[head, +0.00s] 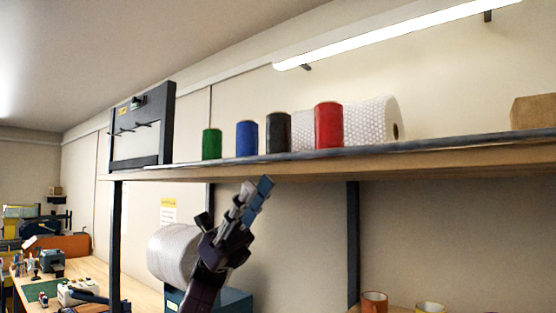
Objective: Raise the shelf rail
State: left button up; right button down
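The shelf rail (270,157) is a thin grey metal strip running along the front edge of the long wooden shelf (450,157). It lies low at the shelf edge, below the bodies of the rolls behind it. My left gripper (258,187) points up and slightly right, just below the shelf front in the picture. It looks apart from the rail, and its depth to the shelf is hard to judge. Its fingers show close together from the side, with nothing visible between them. My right gripper is out of view.
A carton (533,111) sits at right. Dark posts (353,240) support the shelf. Another white roll (173,255) is below, behind my arm.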

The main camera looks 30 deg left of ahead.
aim_at(270, 158)
pick_arm(q)
jog(key=shift+m, duration=0.4)
jog(key=p+x, duration=0.1)
jog(key=x, duration=0.1)
jog(key=p+x, duration=0.1)
jog(key=x, duration=0.2)
jog(key=s+p+x, duration=0.1)
jog(key=x, duration=0.1)
jog(key=shift+r, duration=0.1)
jog(key=shift+s+d+r, duration=0.1)
jog(key=shift+d+r, duration=0.1)
jog(key=shift+d, duration=0.15)
grip_shut()
